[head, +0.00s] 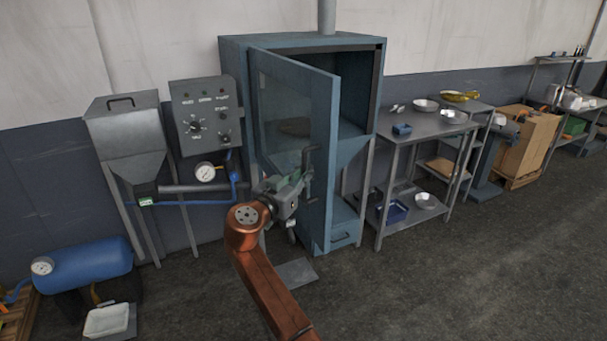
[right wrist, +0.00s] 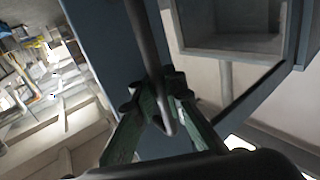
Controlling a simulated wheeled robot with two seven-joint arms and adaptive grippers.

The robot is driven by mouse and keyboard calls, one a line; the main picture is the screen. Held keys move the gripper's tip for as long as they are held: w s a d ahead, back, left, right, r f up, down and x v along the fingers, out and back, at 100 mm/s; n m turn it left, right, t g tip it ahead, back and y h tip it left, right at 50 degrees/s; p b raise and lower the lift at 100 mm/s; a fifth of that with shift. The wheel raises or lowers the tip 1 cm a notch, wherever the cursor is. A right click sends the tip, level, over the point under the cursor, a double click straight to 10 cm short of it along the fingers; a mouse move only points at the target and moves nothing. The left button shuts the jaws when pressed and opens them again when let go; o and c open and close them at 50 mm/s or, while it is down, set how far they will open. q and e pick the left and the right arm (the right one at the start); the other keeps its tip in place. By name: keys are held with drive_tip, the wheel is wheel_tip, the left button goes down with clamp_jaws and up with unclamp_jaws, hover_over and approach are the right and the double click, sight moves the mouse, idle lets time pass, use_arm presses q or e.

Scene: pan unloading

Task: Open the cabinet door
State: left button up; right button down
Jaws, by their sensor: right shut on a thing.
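The blue cabinet (head: 366,150) stands against the wall in the middle of the head view. Its door (head: 325,140) has a glass pane and stands partly open, swung out toward me, with the dark interior showing to its right. My right gripper (head: 303,176) is at the door's outer edge, by the dark bar handle (head: 309,158). In the right wrist view the green fingers of the gripper (right wrist: 163,88) are closed around the handle bar (right wrist: 145,40). The door's blue edge (right wrist: 105,45) also shows there. My left gripper is not in view.
A grey metal hopper (head: 128,135) and a control panel (head: 203,115) stand left of the cabinet. A steel table (head: 425,128) with bowls stands close to its right. A blue tank (head: 85,265) lies at lower left. The floor at front right is clear.

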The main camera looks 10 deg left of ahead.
drive_tip(key=shift+d+f, duration=0.2)
drive_tip(key=shift+f, duration=0.1)
drive_tip(key=c, duration=2.2)
unclamp_jaws()
drive_tip(key=shift+s+d+r, duration=0.1)
drive_tip(key=shift+d+r, duration=0.05)
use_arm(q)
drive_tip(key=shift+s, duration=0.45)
use_arm(e)
drive_tip(key=shift+o, duration=1.1)
drive_tip(key=shift+a+r, duration=0.1)
drive_tip(key=shift+a, duration=0.15)
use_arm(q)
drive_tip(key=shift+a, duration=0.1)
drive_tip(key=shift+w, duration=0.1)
use_arm(e)
drive_tip(key=shift+s+a, duration=0.15)
drive_tip(key=shift+s, duration=0.2)
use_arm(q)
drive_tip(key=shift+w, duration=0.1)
use_arm(e)
drive_tip(key=v, duration=1.1)
drive_tip(key=shift+a, duration=0.1)
